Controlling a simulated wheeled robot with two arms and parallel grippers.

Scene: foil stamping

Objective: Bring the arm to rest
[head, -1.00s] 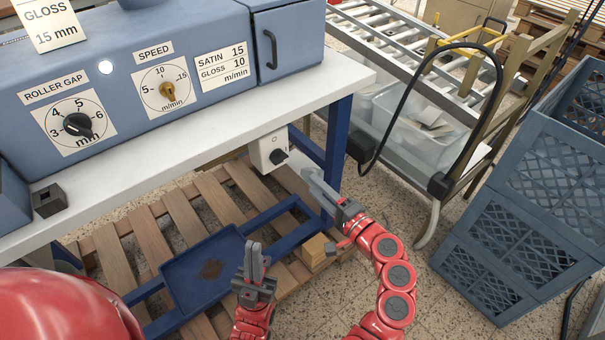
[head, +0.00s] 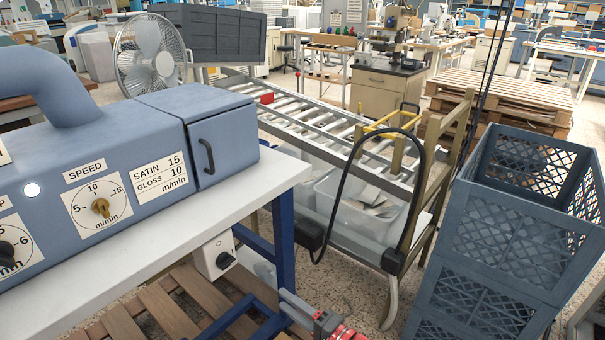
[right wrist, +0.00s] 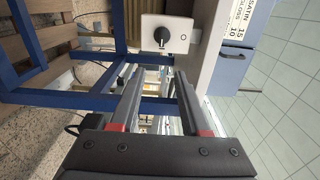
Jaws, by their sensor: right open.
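My right gripper (head: 288,300) shows at the bottom edge of the head view, beside the blue table leg and below the tabletop. In the right wrist view its two grey fingers (right wrist: 156,90) stand apart with nothing between them. The white switch box (head: 215,256) with a black knob hangs under the table edge. It also shows in the right wrist view (right wrist: 167,40), beyond the fingertips. The fingers look apart from it. My left gripper is out of view.
The blue machine (head: 120,165) stands on the white tabletop (head: 262,185). A roller conveyor (head: 330,120) with a black hose (head: 345,180) stands behind. Stacked blue-grey crates (head: 490,235) are at the right.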

